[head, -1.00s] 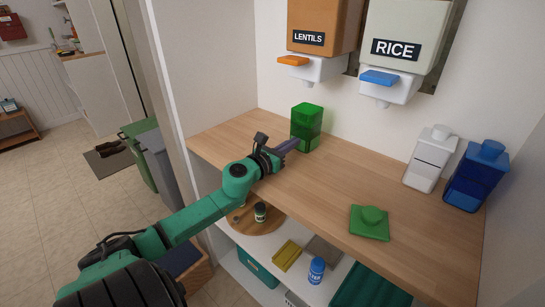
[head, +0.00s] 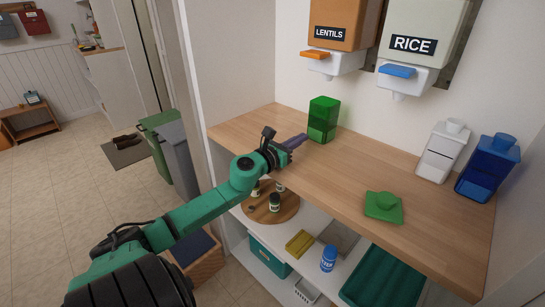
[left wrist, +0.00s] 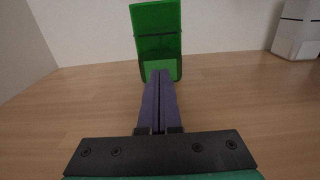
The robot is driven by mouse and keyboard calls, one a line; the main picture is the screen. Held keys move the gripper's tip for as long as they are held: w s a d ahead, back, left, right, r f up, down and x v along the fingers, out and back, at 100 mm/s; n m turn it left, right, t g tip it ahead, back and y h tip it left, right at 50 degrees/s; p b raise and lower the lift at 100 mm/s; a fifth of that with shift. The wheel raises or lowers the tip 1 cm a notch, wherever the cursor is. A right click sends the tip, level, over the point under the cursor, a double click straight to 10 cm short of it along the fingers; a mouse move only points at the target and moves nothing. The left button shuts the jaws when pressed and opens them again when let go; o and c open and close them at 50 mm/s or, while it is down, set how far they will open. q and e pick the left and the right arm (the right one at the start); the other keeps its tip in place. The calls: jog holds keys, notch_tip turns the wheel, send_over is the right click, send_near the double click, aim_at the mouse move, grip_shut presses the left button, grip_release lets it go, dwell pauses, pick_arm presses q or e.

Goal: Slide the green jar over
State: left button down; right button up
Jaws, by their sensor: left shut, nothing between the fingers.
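The green jar (head: 323,120), a square see-through container without a lid, stands upright near the back left of the wooden counter (head: 330,170). Its lower part looks darker green and its contents are unclear. My left gripper (head: 303,138) is shut and empty, its purple fingers pointing at the jar's lower left side. In the left wrist view, the closed fingertips (left wrist: 160,74) overlap the base of the jar (left wrist: 157,35); I cannot tell if they touch it. A green lid (head: 384,206) lies on the counter's front right. My right gripper is not in view.
The lentils dispenser (head: 341,22) and the rice dispenser (head: 420,30) hang on the wall above. A white jar (head: 440,153) and a blue jar (head: 486,170) stand at the right. Counter between green and white jars is clear. A lower shelf holds small items.

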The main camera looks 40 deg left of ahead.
pick_arm(q)
jog(key=shift+s, duration=0.3)
jog(key=shift+s+f, duration=0.15)
jog(key=shift+s, duration=0.4)
jog(key=s, duration=0.8)
jog(key=shift+w, duration=0.1)
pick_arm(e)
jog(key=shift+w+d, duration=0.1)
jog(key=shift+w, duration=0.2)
